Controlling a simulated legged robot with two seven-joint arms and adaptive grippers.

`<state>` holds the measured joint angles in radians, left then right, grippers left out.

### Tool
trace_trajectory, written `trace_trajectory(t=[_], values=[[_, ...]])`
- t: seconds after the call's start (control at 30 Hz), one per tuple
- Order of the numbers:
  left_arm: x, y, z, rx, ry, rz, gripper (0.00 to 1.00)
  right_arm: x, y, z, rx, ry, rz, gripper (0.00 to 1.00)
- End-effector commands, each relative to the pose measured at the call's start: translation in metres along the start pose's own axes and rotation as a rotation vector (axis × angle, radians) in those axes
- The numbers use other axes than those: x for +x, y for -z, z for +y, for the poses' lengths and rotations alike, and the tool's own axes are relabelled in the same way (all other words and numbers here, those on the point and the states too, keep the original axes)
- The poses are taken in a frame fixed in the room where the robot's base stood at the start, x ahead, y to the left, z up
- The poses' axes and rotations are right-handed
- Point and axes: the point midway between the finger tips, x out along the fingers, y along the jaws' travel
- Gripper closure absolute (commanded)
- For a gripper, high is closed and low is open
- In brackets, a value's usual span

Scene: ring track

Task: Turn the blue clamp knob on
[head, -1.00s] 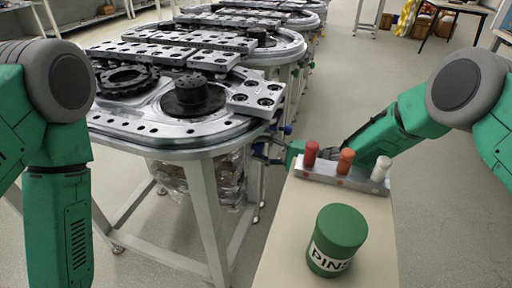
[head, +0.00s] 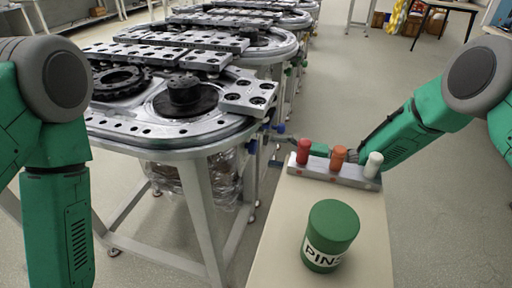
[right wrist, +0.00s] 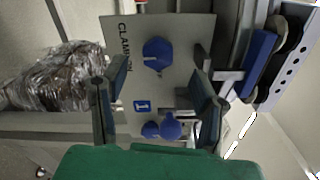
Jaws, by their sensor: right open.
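A round blue knob (right wrist: 157,53) sits on a grey panel (right wrist: 190,35) in the right wrist view, beside printed lettering that starts with "CLAMP". A second blue knob (right wrist: 168,127) sits lower on the panel, near a small blue label (right wrist: 141,106). My right gripper (right wrist: 158,70) is open, with one finger on each side of the upper knob in the picture. I see no finger touching it. In the head view, my right arm reaches behind the pin block to the table's side. My left forearm drops out of the head view, with its gripper unseen.
A metal track table (head: 150,131) with a rail stands left. A cream stand (head: 350,225) carries a green PINS canister (head: 330,235) and a block (head: 335,172) with red, orange and white pegs. A plastic-wrapped bundle (right wrist: 55,75) lies beside the panel.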

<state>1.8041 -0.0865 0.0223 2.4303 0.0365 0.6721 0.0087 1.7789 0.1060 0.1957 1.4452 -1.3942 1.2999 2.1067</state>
Motion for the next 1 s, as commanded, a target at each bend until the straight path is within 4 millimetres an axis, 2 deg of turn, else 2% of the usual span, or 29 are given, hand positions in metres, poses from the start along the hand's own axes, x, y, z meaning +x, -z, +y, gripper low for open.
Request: trace_trajectory(t=[0.1,0.33,1.0], values=[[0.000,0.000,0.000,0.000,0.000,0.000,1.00,-0.027,0.000,-0.001,-0.001,0.001,0.002,0.46],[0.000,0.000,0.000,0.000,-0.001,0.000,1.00,-0.056,-0.001,-0.001,-0.001,0.000,0.001,0.46],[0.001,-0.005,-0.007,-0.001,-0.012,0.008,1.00,-0.062,-0.001,-0.001,-0.001,0.001,0.000,0.46]])
